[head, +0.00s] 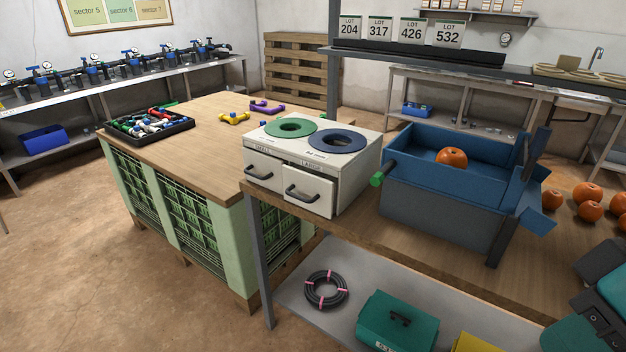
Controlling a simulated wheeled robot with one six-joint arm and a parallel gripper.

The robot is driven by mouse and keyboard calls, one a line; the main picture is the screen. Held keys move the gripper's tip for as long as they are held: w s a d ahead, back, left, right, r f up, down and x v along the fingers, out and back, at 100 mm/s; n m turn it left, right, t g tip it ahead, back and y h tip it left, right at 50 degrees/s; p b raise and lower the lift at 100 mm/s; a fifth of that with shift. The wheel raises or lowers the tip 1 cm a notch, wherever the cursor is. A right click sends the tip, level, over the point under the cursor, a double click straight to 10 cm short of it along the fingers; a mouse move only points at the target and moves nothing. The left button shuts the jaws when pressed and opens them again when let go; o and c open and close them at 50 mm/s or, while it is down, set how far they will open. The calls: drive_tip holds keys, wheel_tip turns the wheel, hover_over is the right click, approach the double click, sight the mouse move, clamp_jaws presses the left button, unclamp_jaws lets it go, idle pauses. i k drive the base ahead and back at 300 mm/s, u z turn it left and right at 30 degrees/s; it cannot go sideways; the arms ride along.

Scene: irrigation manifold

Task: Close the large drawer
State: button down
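A white two-drawer sorter box (358,168) stands on the wooden workbench, with a green ring and a blue ring on its top. The large drawer (307,191) is the right one, below the blue ring. Its front stands out from the box, with a dark gap above it, so it is partly open. It has a dark curved handle. The small drawer (263,170) on the left looks flush with the box. Dark and teal parts of my arm show at the lower right, well away from the drawers. My gripper's fingers are not visible.
A blue sizing bin (440,205) with an orange fruit (451,158) stands right of the sorter, with a green-ended handle near it. Several orange fruits (588,192) lie farther right. A crate-based table (215,125) adjoins on the left. Floor in front is clear.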

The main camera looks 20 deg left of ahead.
sight(315, 190)
drive_tip(key=u, duration=0.45)
drive_tip(key=i, duration=0.85)
drive_tip(key=u, duration=0.75)
